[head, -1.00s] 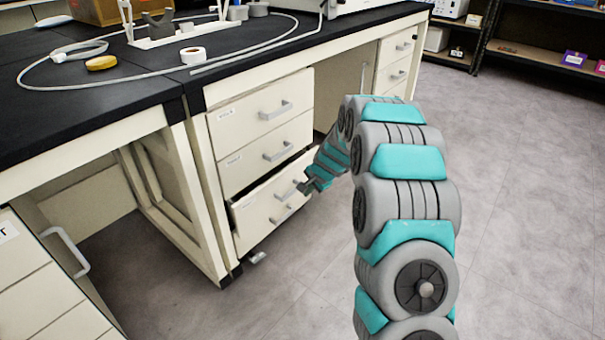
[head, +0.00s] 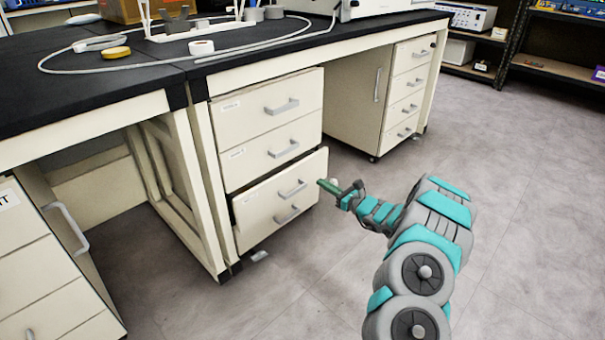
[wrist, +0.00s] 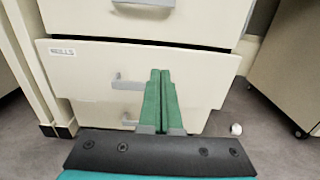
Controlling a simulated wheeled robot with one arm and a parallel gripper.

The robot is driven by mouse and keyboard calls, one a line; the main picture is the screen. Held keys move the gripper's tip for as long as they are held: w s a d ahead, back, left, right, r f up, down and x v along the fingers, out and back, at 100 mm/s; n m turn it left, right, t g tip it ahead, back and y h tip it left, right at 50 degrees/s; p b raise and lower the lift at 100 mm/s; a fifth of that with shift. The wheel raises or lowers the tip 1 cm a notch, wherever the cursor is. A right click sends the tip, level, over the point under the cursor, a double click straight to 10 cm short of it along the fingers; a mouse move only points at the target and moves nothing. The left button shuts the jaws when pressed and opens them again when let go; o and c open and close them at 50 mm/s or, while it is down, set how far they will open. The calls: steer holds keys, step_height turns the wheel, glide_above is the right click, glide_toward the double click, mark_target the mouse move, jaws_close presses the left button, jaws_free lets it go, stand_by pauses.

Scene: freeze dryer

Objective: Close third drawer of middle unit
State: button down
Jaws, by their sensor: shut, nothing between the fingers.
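The middle unit (head: 268,105) is a cream drawer cabinet under the black bench. Its third drawer (head: 258,207) stands partly open, its front jutting out past the drawers above, with a dark gap along its top and left edges. Its grey handle (head: 293,189) is clear of my gripper. My gripper (head: 322,184) has green fingers, shut and empty, just right of and in front of the drawer front. In the wrist view, my fingers (wrist: 160,74) point at the drawer front (wrist: 85,75) and cover the right end of its handle (wrist: 128,83). Contact cannot be told.
Another handle (head: 287,215) sits low, below the third drawer. The bench leg (head: 195,190) stands left of the unit. A second drawer unit (head: 407,85) stands further back right. A small white round object (wrist: 236,129) lies near the floor. Open grey floor (head: 520,200) spreads right.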

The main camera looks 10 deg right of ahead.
mark_target(296, 168)
steer(key=x, duration=1)
steer(key=shift+w+a, duration=0.2)
